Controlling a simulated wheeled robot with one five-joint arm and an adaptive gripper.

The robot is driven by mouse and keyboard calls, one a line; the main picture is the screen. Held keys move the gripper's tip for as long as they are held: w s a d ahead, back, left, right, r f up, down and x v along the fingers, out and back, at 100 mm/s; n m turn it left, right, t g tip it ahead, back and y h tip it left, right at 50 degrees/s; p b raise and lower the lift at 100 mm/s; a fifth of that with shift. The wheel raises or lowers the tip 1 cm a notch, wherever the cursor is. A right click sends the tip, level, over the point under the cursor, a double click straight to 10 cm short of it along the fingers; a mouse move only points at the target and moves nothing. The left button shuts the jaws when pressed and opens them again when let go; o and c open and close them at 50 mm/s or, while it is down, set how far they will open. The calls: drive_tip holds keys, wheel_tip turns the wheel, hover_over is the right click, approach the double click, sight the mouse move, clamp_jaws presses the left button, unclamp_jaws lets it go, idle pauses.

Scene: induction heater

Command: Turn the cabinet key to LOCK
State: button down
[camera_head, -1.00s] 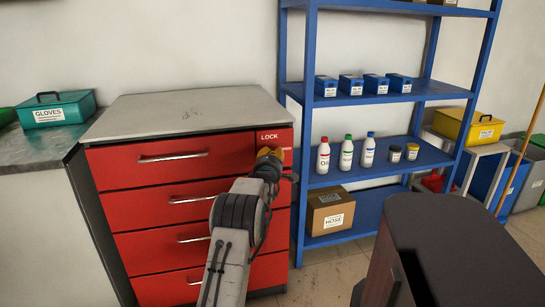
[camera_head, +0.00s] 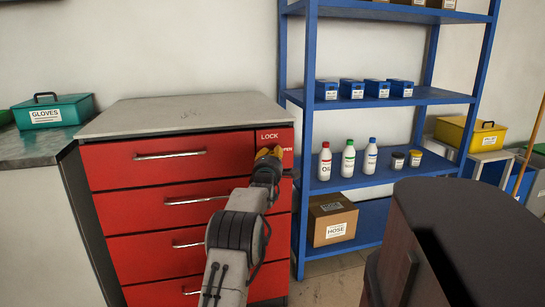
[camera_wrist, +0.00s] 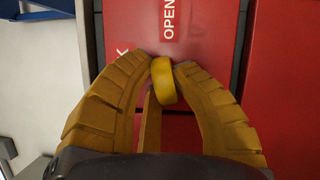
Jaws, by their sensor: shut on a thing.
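The red drawer cabinet (camera_head: 130,220) stands at the left in the head view. LOCK is printed at its top right, with OPEN lower and to the right. My gripper (camera_head: 268,153) is at the panel just below LOCK. In the wrist view, my gripper (camera_wrist: 162,75) is shut on the yellow key (camera_wrist: 163,82), whose long side runs nearly up and down the picture, roughly toward the OPEN label (camera_wrist: 170,18). A K of the LOCK label (camera_wrist: 122,53) shows at left, mostly hidden by a finger. The keyhole is hidden.
The blue shelf (camera_head: 445,98) with bottles and boxes stands close to the right of the cabinet. A dark brown object (camera_head: 400,240) fills the lower right. A green GLOVES box (camera_head: 70,108) sits on the counter at left.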

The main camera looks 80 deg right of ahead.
drive_tip(key=c, duration=1)
unclamp_jaws()
drive_tip(key=shift+w+a+f, duration=0.1)
drive_tip(key=shift+a+f, duration=0.1)
drive_tip(key=shift+a, duration=1.8)
drive_tip(key=shift+s+a+f, duration=0.1)
drive_tip(key=shift+a+f, duration=0.1)
drive_tip(key=shift+a, duration=1.75)
drive_tip(key=shift+w+a+f, duration=0.1)
drive_tip(key=shift+a+f, duration=0.1)
drive_tip(key=shift+a, duration=1.8)
